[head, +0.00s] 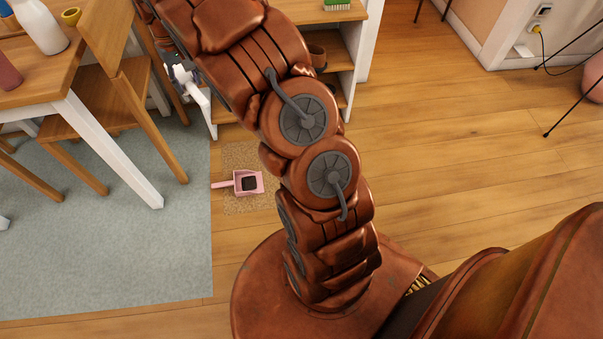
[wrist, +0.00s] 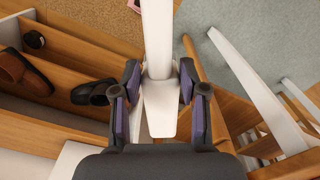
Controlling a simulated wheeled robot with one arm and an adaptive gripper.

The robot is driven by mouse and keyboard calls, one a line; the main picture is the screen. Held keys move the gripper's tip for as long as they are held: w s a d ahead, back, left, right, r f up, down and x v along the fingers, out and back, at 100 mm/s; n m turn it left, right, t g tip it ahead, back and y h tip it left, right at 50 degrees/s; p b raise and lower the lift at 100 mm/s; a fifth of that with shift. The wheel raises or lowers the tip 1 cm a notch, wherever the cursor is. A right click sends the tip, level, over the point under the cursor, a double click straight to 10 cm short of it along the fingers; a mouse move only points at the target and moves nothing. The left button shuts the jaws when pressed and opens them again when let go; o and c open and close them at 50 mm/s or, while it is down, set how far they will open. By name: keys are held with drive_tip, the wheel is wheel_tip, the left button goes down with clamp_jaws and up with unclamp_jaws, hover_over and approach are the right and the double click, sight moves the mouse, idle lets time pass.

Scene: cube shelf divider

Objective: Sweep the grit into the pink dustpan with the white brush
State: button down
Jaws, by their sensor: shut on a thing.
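The pink dustpan (head: 248,176) lies on the wooden floor in the head view, its handle to the left and a dark area inside it. Fine tan grit (head: 240,153) is spread on the floor around it, above and below it in the picture. My gripper (wrist: 158,95) is shut on the white brush (wrist: 158,40), with a purple-padded finger on each side of it. In the head view the brush (head: 201,97) is held between the wooden chair and the shelf, above and left of the dustpan. Its bristles cannot be made out.
A wooden shelf (wrist: 60,110) with several shoes stands beside my gripper. A wooden chair (head: 115,110) and a white-legged table (head: 110,150) are on the left over a grey-blue rug (head: 120,250). A green-bristled item (head: 338,5) sits on the shelf top.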

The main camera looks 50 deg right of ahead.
drive_tip(key=s+d+f+m+b, duration=0.1)
drive_tip(key=d+f+b, duration=0.1)
drive_tip(key=d+f, duration=0.55)
drive_tip(key=s+d+f+m+b, duration=0.15)
drive_tip(key=d+f, duration=0.35)
drive_tip(key=f, duration=0.6)
drive_tip(key=s+d+f+b, duration=0.2)
drive_tip(key=d+f, duration=0.4)
drive_tip(key=f, duration=0.3)
drive_tip(key=s+d+f+m+b, duration=0.1)
drive_tip(key=s+f+b, duration=0.3)
drive_tip(key=f, duration=0.6)
drive_tip(key=s+d+f+m+b, duration=0.1)
drive_tip(key=s+d+f+b, duration=0.2)
drive_tip(key=f, duration=0.8)
drive_tip(key=s+d+f+m+b, duration=0.1)
drive_tip(key=s+d+f+b, duration=0.2)
drive_tip(key=f, duration=0.8)
drive_tip(key=s+b, duration=0.2)
drive_tip(key=s, duration=0.1)
drive_tip(key=shift+s, duration=0.25)
